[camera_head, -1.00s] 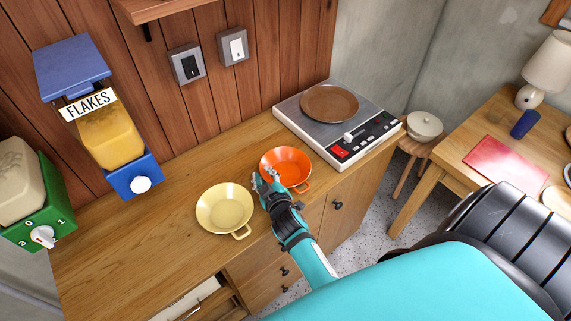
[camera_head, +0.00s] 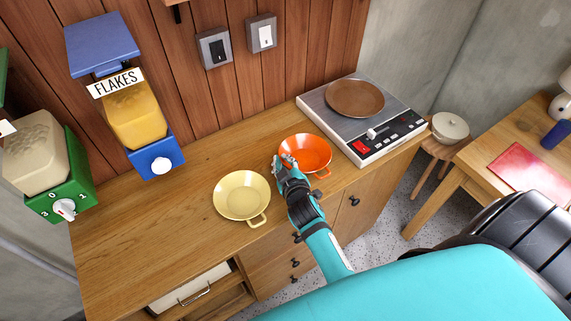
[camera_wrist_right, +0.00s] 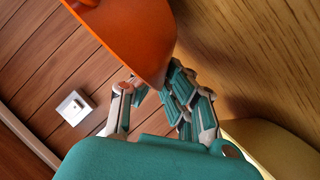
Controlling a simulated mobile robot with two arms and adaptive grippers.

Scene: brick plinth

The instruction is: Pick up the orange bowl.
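The orange bowl (camera_head: 309,151) sits upright on the wooden counter, between the yellow bowl and the scale. My right gripper (camera_head: 284,161) is at the bowl's left rim, its fingertips apart. In the right wrist view the orange bowl (camera_wrist_right: 125,35) fills the top, and its edge reaches down between the fingers of the right gripper (camera_wrist_right: 152,82). The fingers look open around the rim, and I cannot tell if they touch it. My left gripper is in neither view.
A yellow bowl (camera_head: 242,194) stands close on the left. A scale (camera_head: 390,146) with a brown plate (camera_head: 355,98) stands on the right. A blue flakes dispenser (camera_head: 153,157) and a green dispenser (camera_head: 78,187) are at the left. The counter (camera_head: 130,240) is clear in front of them.

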